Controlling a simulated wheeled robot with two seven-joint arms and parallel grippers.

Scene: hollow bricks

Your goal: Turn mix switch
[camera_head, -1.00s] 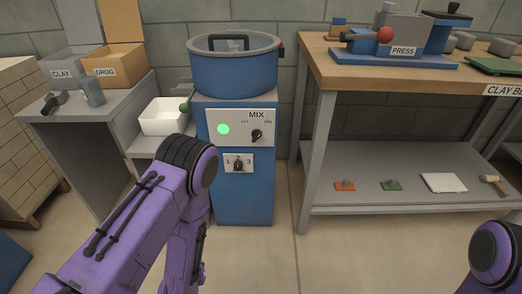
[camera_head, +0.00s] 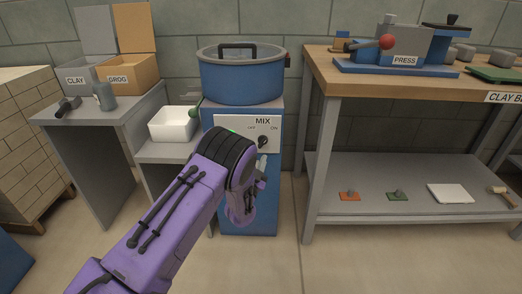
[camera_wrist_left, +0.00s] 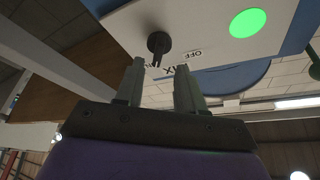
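The black MIX switch knob (camera_head: 263,141) sits on the white MIX panel (camera_head: 233,121) on the front of the blue mixer. The wrist view shows the knob (camera_wrist_left: 158,45) upside down, just beyond my left fingertips. My left gripper (camera_wrist_left: 160,75) is open, with a clear gap between its fingers, and the knob lines up with that gap. It appears apart from the knob. The head view shows the gripper (camera_head: 262,164) just below the knob, partly hidden by my wrist. The green light (camera_wrist_left: 248,22) is lit. My right gripper is out of view.
The blue mixer pot (camera_head: 241,78) stands on top of the mixer. A wooden-topped workbench (camera_head: 430,85) stands to the right. My arm hides the lower 1-3 selector.

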